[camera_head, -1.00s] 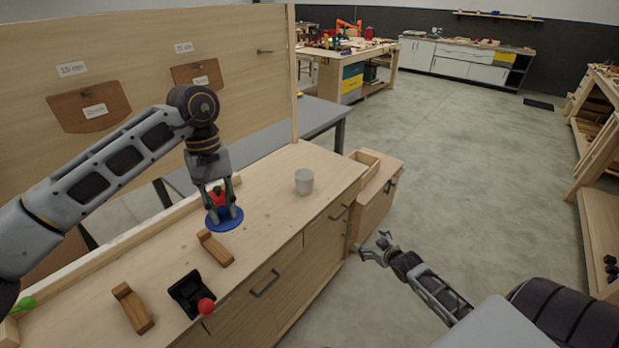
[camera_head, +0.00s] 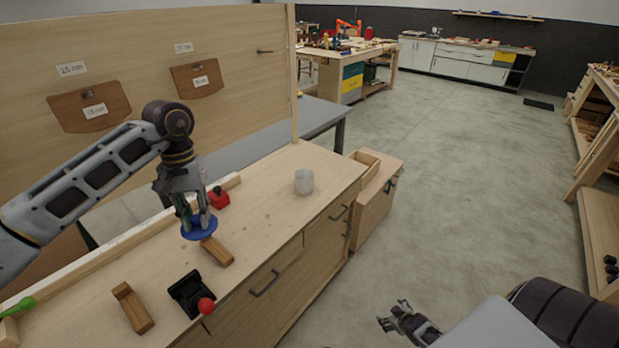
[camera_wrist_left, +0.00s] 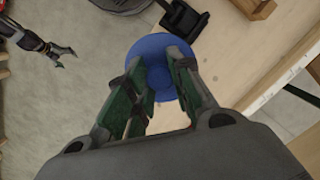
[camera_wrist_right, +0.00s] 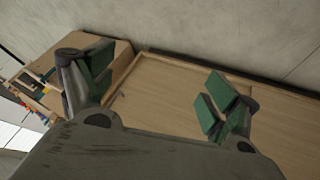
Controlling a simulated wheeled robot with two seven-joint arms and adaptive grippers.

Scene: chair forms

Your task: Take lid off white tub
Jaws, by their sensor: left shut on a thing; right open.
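The white tub (camera_head: 304,184) stands upright on the wooden bench, with no lid on its top. My left gripper (camera_head: 196,218) is shut on a round blue lid (camera_head: 201,234), left of the tub and apart from it. The lid also shows between the fingers in the left wrist view (camera_wrist_left: 150,48). In the head view the lid overlaps the end of a wooden block; its height above the bench is hard to tell. My right gripper (camera_head: 390,314) is open and empty, low at the bottom of the head view, away from the bench.
On the bench (camera_head: 258,210) are a red object (camera_head: 218,198), wooden blocks (camera_head: 217,251) (camera_head: 132,307) and a black holder (camera_head: 188,291) with a red ball (camera_head: 206,306). A green item (camera_head: 20,306) lies far left. An upright board (camera_head: 230,105) stands behind. Bench around the tub is clear.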

